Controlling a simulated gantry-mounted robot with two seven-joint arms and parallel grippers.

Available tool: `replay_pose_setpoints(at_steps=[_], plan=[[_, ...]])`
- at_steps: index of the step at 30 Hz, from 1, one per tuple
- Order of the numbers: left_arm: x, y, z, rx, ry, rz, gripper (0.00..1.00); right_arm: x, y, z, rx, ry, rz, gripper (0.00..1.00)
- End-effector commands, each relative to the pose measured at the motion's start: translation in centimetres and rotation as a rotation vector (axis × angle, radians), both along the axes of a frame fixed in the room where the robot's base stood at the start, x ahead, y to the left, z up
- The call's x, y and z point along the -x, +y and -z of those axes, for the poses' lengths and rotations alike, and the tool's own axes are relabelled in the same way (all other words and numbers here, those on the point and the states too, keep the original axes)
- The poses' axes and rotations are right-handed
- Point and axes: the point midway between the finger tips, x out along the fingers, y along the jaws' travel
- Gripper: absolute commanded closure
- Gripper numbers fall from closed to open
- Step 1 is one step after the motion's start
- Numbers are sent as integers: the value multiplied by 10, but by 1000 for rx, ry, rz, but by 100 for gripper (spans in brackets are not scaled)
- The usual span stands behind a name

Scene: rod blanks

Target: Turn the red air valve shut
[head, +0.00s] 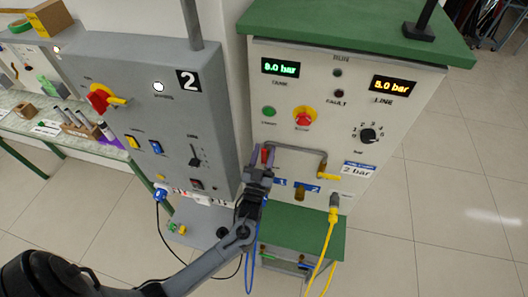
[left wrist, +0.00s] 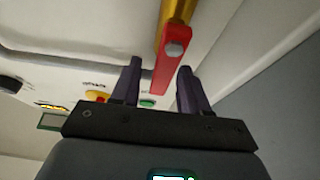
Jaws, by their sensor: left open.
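The red air valve's lever (left wrist: 172,60) shows large in the left wrist view, joined by a bolt to a brass body (left wrist: 178,14). The lever points away from the brass body and runs roughly in line with it. My left gripper (left wrist: 160,70) is open, with one dark finger on each side of the lever's free end. Gaps show between the lever and both fingers. In the head view the red lever (head: 265,155) is a small patch at the left gripper (head: 262,158), mostly hidden by it. My right gripper is not in view.
A grey pipe (head: 300,150) runs from the valve across the panel to a yellow lever (head: 328,177). A yellow hose (head: 328,235) hangs below. The grey cabinet (head: 150,110) marked 2 stands close on the left. The floor at the right is clear.

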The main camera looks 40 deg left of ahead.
Motion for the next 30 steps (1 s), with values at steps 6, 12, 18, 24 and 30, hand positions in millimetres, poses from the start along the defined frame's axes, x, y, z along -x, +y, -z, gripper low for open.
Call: replay_pose_setpoints(at_steps=[6, 12, 18, 24, 30], plan=[[-1, 1, 0, 0, 0, 0, 55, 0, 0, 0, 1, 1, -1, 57], [-1, 1, 0, 0, 0, 0, 72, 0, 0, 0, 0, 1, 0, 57], [-1, 1, -1, 0, 0, 0, 100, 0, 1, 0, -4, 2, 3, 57], [-1, 1, 0, 0, 0, 0, 100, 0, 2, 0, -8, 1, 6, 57], [0, -1, -1, -12, 6, -2, 100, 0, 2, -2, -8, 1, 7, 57]])
